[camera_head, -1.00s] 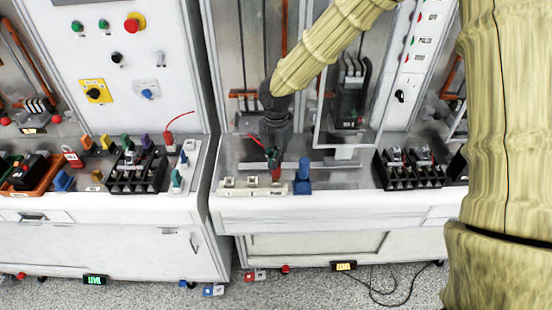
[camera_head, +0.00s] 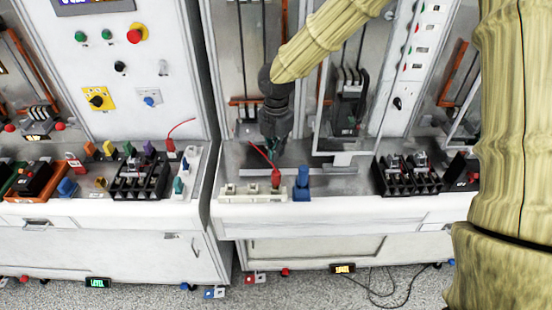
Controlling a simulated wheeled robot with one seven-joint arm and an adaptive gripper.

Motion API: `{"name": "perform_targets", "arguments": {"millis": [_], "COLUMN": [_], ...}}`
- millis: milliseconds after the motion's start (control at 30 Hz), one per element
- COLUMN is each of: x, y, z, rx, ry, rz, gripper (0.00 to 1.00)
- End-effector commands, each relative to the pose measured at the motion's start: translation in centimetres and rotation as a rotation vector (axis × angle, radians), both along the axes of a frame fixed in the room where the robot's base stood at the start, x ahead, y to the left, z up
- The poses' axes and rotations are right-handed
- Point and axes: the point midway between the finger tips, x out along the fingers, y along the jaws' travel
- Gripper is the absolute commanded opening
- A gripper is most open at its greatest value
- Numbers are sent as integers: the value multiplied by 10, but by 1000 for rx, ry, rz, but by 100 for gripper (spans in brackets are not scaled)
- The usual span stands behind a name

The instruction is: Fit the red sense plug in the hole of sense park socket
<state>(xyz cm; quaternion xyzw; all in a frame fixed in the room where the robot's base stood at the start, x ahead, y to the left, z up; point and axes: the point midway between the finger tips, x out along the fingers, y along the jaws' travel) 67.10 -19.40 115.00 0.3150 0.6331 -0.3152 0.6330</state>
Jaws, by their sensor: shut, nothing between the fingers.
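A red plug (camera_head: 276,179) with a thin red wire stands upright at the right end of a white socket strip (camera_head: 240,193) on the front edge of the right bench. Its lower end is hidden, so I cannot tell how deep it sits. My gripper (camera_head: 275,149) is shut and empty, pointing down a little above and behind the red plug, apart from it. A second red piece (camera_head: 171,146) with a red wire stands at the right side of the left bench.
A blue block (camera_head: 302,183) stands just right of the red plug. Black racks (camera_head: 408,182) sit further right, and another black rack (camera_head: 140,184) is on the left bench. A grey frame (camera_head: 318,110) rises behind my gripper.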

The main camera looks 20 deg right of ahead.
Motion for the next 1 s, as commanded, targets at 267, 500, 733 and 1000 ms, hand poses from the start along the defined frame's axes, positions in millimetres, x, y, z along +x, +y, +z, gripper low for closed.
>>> {"name": "perform_targets", "arguments": {"millis": [267,500,733,1000], "x": [0,0,-1,-1], "y": [1,0,1,1], "z": [51,75,80,80], "rx": [1,1,1,0], "ry": [-3,-2,-1,0], "rz": [1,0,1,1], "gripper": [0,0,0,0]}}
